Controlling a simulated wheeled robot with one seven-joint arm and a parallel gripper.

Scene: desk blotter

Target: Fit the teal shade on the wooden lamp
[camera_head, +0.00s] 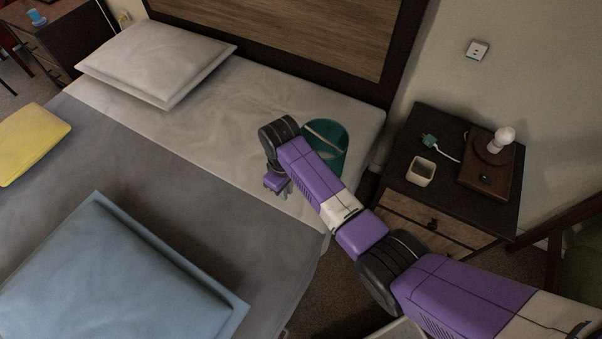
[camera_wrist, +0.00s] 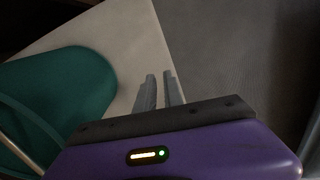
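The teal shade (camera_head: 333,137) rests on the bed near its right edge, partly hidden behind my arm. It also fills the left of the wrist view (camera_wrist: 70,85). The wooden lamp (camera_head: 486,176) stands on the nightstand at the right, with a bare white bulb (camera_head: 503,138) on top. My gripper (camera_head: 278,192) is over the bed, just left of the shade and apart from it. In the wrist view its two fingers (camera_wrist: 160,80) have a narrow gap with only pale bedding behind. It holds nothing.
The dark nightstand (camera_head: 405,195) also bears a white square cup (camera_head: 421,171) and a teal plug (camera_head: 429,140) on a white cable. Pillows in white (camera_head: 157,60), yellow (camera_head: 32,142) and blue (camera_head: 110,280) lie on the bed. The headboard (camera_head: 290,35) stands behind.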

